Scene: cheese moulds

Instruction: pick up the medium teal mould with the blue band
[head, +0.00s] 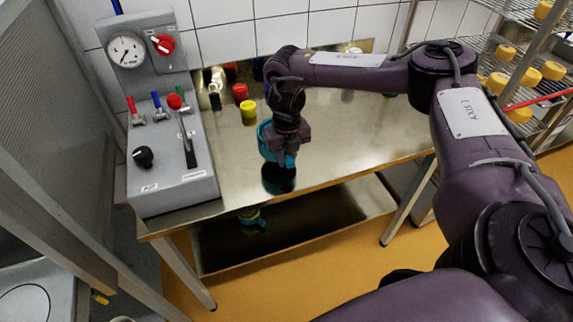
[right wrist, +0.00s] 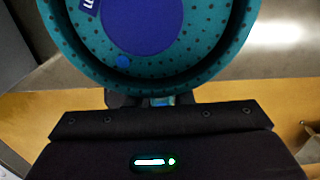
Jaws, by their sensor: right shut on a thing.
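The teal mould (head: 266,142) is in my right gripper (head: 289,160), above the steel table near its front edge. In the right wrist view the mould (right wrist: 215,62) fills the top, showing its perforated teal wall, a blue disc inside and part of a white letter on a dark label. The right gripper (right wrist: 150,99) is shut on the near side of its rim. I cannot make out a blue band around its outside. Below it in the head view is a dark round patch, perhaps its reflection or shadow. My left gripper is not in view.
The steel table (head: 335,135) is mostly clear at right. A red mould (head: 240,92) and a yellow mould (head: 249,110) stand behind the gripper. A grey control panel (head: 168,150) with gauge and levers stands at left. A wire rack (head: 530,85) with yellow cheeses is at right.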

